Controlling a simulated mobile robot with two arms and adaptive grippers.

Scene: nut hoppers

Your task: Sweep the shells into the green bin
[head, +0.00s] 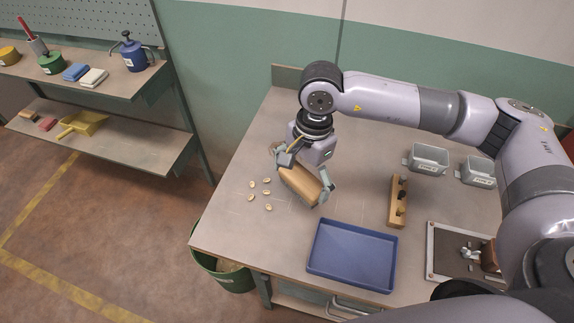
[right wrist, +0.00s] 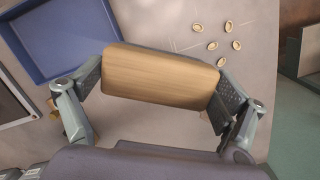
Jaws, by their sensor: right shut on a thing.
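Several small pale shells (head: 267,195) lie loosely scattered on the workbench (head: 225,232) near its left edge. They also show at the upper right of the right wrist view (right wrist: 213,46). The green bin (head: 225,277) stands on the floor below the bench's front left corner, its rim partly hidden by the bench. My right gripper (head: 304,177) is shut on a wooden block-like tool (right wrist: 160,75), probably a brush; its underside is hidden. The tool is just right of the shells, tilted in the head view. I cannot tell whether it touches the bench.
A blue tray (head: 352,255) lies at the front, right of the tool. A wooden holder (head: 396,210), two grey bins (head: 429,158) and a framed tray (head: 438,274) stand farther right. Bench between shells and left edge is clear. A shelf unit (head: 150,158) stands left.

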